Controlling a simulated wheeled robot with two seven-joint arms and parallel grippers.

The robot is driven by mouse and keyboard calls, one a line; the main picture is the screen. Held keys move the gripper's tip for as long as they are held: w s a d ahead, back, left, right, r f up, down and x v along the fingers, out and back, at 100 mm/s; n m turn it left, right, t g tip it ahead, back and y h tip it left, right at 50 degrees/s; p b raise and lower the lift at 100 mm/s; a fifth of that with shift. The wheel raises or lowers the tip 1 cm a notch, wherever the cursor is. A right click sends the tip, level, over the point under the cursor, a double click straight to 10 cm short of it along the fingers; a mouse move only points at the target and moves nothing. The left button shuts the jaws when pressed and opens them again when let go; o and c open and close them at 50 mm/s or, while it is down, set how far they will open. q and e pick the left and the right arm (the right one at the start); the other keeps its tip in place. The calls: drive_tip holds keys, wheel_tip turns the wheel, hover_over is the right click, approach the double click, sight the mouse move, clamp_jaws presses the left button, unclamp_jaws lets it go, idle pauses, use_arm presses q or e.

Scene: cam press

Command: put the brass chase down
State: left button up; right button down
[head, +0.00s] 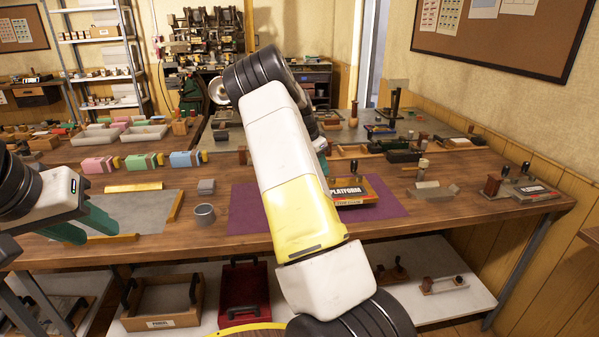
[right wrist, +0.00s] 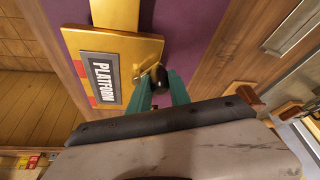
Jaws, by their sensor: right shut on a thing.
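The brass chase (head: 375,191), a flat gold block marked PLATFORM with a red-and-yellow front edge, is at the purple mat (head: 250,212) in the head view. I cannot tell whether it touches the mat or hangs just above it. In the right wrist view the chase (right wrist: 148,52) shows its gold face and label. My right gripper (right wrist: 160,88) has its green fingers shut at the chase's dark knob; in the head view my right arm hides most of this gripper. My left gripper (head: 90,228) is open and empty over the grey sheet at the left, far from the chase.
A grey cup (head: 204,215) and small grey block (head: 206,186) stand left of the mat. Metal blocks (head: 432,190) and a stamp-like tool (head: 491,186) stand to the right. Trays (head: 165,300) sit on the lower shelf.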

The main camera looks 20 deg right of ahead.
drive_tip(key=shift+f, duration=1.7)
drive_tip(key=c, duration=1.2)
unclamp_jaws()
drive_tip(key=shift+f, duration=0.1)
